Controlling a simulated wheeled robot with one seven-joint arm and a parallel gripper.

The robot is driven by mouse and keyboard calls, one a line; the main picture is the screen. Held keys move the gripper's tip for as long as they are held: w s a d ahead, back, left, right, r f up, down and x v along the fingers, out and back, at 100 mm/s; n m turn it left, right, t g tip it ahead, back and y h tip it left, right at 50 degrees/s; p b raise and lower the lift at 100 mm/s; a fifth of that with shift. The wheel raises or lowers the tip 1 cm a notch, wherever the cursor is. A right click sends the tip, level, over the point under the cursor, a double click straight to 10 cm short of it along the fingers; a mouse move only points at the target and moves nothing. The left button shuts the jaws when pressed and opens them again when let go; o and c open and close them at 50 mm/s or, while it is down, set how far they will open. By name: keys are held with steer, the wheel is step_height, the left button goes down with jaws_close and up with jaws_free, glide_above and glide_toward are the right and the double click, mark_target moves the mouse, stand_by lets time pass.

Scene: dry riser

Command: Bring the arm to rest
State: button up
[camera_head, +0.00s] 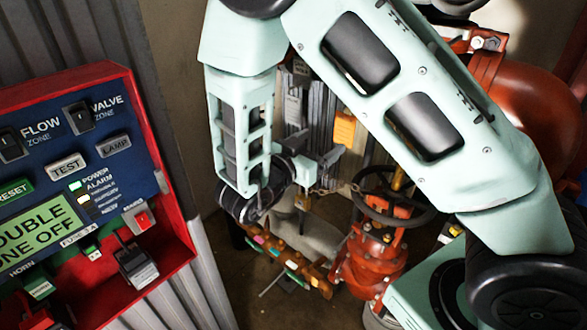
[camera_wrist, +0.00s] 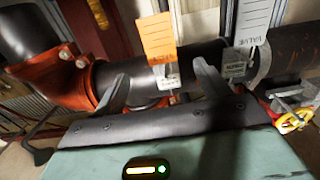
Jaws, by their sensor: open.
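My gripper (camera_wrist: 160,74) shows in the wrist view with its two grey fingers spread apart and nothing between them. Behind the fingers runs a dark pipe (camera_wrist: 192,62) with an orange-red flange (camera_wrist: 75,75) at its left. In the head view my gripper (camera_head: 322,172) is partly hidden at the end of my folded arm, left of a red valve (camera_head: 372,255) with a black handwheel (camera_head: 415,212). I cannot tell whether the fingers touch anything.
An orange tag (camera_wrist: 158,40) and a white tag (camera_wrist: 252,28) hang by the pipe. A red-framed control panel (camera_head: 110,75) stands at the left in the head view. A large red pipe (camera_head: 530,105) is at the right. Coloured fittings (camera_head: 290,257) sit low beside the valve.

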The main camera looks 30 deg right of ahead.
steer(key=b+v, duration=0.2)
steer(key=v, duration=0.6)
steer(key=shift+a, duration=0.2)
steer(key=w+d+f+n+t+y, duration=0.1)
steer(key=w+n+t+y, duration=0.45)
steer(key=w+y, duration=0.7)
steer(key=s+d+f+n+g+y, duration=0.15)
steer(key=s+d+n+g, duration=0.3)
steer(key=s, duration=0.45)
steer(key=s+d+f+n+g+y, duration=0.1)
steer(key=s+d+n+g+y, duration=0.3)
steer(key=s, duration=0.6)
steer(key=s+a+n+g+b, duration=0.1)
steer(key=s+a+n, duration=0.3)
steer(key=a, duration=0.5)
steer(key=s+a+n+g+b, duration=0.2)
steer(key=s+a+n, duration=0.1)
steer(key=s+a, duration=0.5)
steer(key=a, duration=0.2)
steer(key=shift+s+a+f+n, duration=0.3)
steer(key=shift+s+f+n, duration=0.05)
steer(key=shift+n, duration=0.05)
